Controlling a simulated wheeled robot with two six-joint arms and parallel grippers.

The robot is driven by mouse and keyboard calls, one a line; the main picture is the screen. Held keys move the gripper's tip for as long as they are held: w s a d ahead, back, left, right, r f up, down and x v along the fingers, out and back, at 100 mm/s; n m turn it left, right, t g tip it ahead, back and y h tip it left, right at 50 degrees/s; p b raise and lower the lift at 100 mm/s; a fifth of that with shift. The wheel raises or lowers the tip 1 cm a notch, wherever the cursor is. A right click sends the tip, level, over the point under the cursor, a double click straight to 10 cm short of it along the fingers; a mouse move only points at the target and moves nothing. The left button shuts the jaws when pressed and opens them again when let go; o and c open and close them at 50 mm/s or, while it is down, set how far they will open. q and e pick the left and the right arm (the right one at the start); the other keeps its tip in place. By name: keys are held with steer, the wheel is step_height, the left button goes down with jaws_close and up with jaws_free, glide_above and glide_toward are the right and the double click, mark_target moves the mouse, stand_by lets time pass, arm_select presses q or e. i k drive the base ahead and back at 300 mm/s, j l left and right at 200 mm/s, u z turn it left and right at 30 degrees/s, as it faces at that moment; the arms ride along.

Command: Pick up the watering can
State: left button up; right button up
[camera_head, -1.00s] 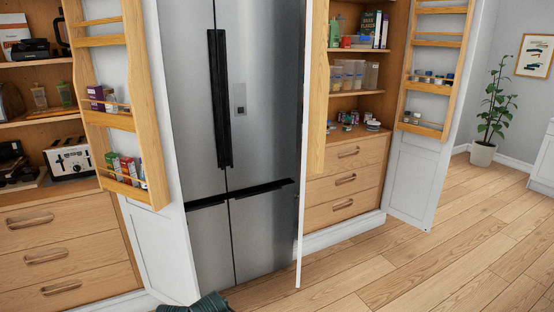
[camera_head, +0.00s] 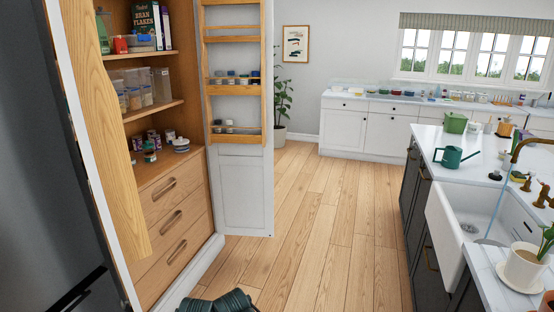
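A teal-green watering can (camera_head: 452,158) stands upright on the white island counter (camera_head: 436,137) at the right. Its handle loop points left and its thin spout points right. It is well away from me across the floor, and nothing touches it. Dark green, ribbed parts that look like my own arms show at the bottom edge. No gripper fingers can be made out in this view.
A white sink (camera_head: 471,222) with a brass tap and a potted plant (camera_head: 524,265) are on the near island. A green pot (camera_head: 455,123) stands behind the can. An open pantry door (camera_head: 243,190) is at left. The wooden floor (camera_head: 335,230) between is clear.

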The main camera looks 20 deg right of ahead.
mark_target(452, 156)
steer(key=i+l+z, duration=0.2)
steer(key=i+z, duration=0.15)
steer(key=i, duration=0.25)
steer(key=i+z, duration=0.35)
steer(key=i, duration=0.25)
steer(key=i+j+z, duration=0.1)
steer(key=i+z, duration=0.3)
steer(key=i, duration=0.25)
steer(key=i+z, duration=0.35)
steer(key=i, duration=0.3)
steer(key=i+z, duration=0.4)
steer(key=i, duration=0.2)
steer(key=i+l+z, duration=0.4)
steer(key=i, duration=0.15)
steer(key=j, duration=0.1)
